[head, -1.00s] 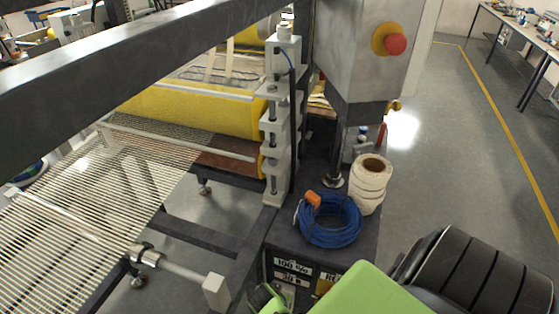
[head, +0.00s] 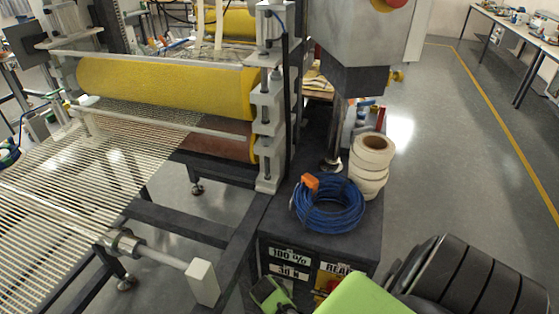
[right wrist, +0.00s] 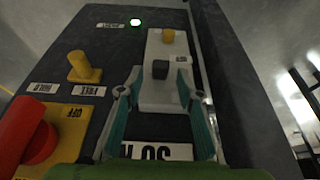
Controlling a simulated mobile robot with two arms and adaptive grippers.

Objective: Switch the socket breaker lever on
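I take the dark block for the breaker lever, but no readable label confirms this. My right gripper (right wrist: 159,76) is open, its teal fingers apart with the fingertips at either side of the dark block. I cannot tell whether they touch it. In the head view, green parts of my right arm show at the bottom, before the cabinet (head: 318,245). My left gripper is not in view.
Beside the plate, the panel has a yellow lever (right wrist: 84,67), a red knob (right wrist: 28,132) on a yellow plate and a lit green lamp (right wrist: 136,22). On the cabinet lie a blue cable coil (head: 329,205) and white tape rolls (head: 371,165).

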